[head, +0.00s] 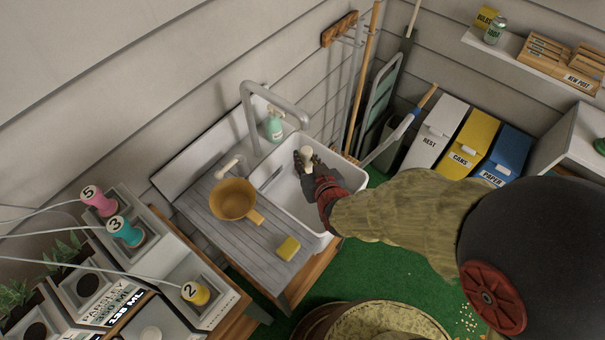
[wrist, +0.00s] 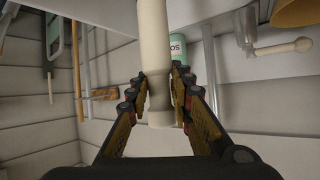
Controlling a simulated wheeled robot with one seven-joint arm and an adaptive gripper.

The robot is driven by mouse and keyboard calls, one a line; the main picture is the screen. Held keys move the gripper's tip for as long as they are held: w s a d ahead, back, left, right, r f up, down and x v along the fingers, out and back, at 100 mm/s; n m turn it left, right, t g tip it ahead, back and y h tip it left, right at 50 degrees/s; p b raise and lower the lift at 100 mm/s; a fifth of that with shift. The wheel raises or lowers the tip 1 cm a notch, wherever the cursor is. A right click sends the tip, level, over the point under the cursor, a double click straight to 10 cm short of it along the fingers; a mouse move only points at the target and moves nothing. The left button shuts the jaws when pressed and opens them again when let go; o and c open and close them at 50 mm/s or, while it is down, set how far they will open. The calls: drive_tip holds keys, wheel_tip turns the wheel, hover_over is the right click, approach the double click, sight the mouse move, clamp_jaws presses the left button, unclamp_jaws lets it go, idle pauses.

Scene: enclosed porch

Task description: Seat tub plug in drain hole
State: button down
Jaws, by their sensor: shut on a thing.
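My gripper (head: 308,164) is over the white sink tub (head: 279,200). It is shut on a cream, peg-shaped thing with a rounded end, which I take for the tub plug (head: 307,152). In the wrist view the plug (wrist: 154,55) stands between the two fingertips (wrist: 155,88), its shaft running out of the top of the picture. I cannot tell whether its far end touches the tub. The drain hole does not show; my gripper and arm hide part of the tub.
A grey tap (head: 275,95) arches over the tub's back, near a green soap bottle (head: 273,125). Left of the tub are a cream lever (head: 229,166), an orange pan (head: 234,198) and a yellow sponge (head: 288,248). Long-handled tools (head: 362,85) stand behind on the right.

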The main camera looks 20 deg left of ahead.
sight(308, 169)
wheel_tip(308, 169, down, 3)
drive_tip(key=shift+w+f+b, duration=0.1)
drive_tip(key=shift+w+b, duration=0.05)
drive_tip(key=shift+b, duration=0.5)
drive_tip(key=w+a+f+b, duration=0.2)
drive_tip(key=w+f, duration=0.4)
drive_tip(key=w+a+f+b, duration=0.2)
drive_tip(key=w+f+b, duration=0.1)
drive_tip(key=w+f, duration=0.4)
drive_tip(key=shift+a+b, duration=0.3)
drive_tip(key=shift+a, duration=0.05)
drive_tip(key=shift+w, duration=0.1)
drive_tip(key=shift+f, duration=0.1)
drive_tip(key=c, duration=2.1)
unclamp_jaws()
drive_tip(key=shift+f, duration=0.1)
drive_tip(key=shift+o, duration=1.1)
